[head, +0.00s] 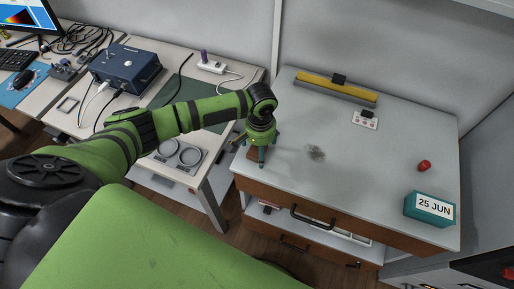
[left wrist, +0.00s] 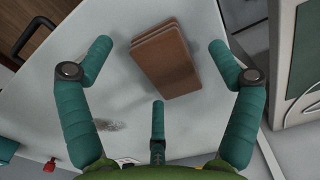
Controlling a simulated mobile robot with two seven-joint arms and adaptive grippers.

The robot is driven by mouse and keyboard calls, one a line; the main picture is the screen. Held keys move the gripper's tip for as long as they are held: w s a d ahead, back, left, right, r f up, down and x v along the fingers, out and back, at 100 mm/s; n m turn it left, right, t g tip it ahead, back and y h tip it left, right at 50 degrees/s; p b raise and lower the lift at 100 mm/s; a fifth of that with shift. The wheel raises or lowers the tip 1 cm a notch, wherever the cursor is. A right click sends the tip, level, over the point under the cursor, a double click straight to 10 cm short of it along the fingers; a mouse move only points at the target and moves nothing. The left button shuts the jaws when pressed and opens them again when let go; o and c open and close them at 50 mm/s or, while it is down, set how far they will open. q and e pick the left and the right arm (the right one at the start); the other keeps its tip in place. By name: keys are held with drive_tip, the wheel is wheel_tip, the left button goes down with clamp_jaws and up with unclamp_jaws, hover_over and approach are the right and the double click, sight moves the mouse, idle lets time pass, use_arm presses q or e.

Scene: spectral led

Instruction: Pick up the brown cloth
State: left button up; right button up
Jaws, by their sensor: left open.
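The brown cloth (left wrist: 167,62) lies folded in a flat, layered rectangle on the light grey cabinet top (left wrist: 75,95). In the head view only a brown edge of the cloth (head: 252,155) shows beside and behind my green gripper. My left gripper (head: 261,147) points down over the cloth at the left end of the cabinet top. Its teal fingers are spread open around the cloth in the left wrist view, with nothing between them held. The cloth appears apart from the fingertips. My right gripper is not in view.
A grey smudge (head: 316,153) is right of my gripper. A yellow-and-grey bar (head: 337,88), a white card (head: 365,120), a red object (head: 424,165) and a teal date block (head: 429,209) stand farther off. A desk with a blue box (head: 125,68) is left.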

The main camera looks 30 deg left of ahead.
use_arm(q)
drive_tip(key=c, duration=0.9)
drive_tip(key=shift+c, duration=0.2)
drive_tip(key=shift+w+r, duration=0.1)
drive_tip(key=shift+r, duration=0.35)
drive_tip(key=r, duration=0.1)
drive_tip(key=d+r+b, duration=0.1)
drive_tip(key=r, duration=0.1)
drive_tip(key=shift+d+r, duration=0.15)
drive_tip(key=shift+r, duration=0.15)
drive_tip(key=d+r, duration=0.2)
drive_tip(key=d, duration=0.1)
drive_tip(key=s+d+r+b, duration=0.1)
drive_tip(key=d+r, duration=0.1)
drive_tip(key=d, duration=0.2)
drive_tip(key=d+r+b, duration=0.1)
drive_tip(key=d+r, duration=0.1)
drive_tip(key=d, duration=0.1)
drive_tip(key=shift+s+d+r, duration=0.2)
drive_tip(key=shift+s+r, duration=0.1)
drive_tip(key=shift+s, duration=0.05)
drive_tip(key=shift+c, duration=0.4)
drive_tip(key=c, duration=0.4)
drive_tip(key=shift+o, duration=0.2)
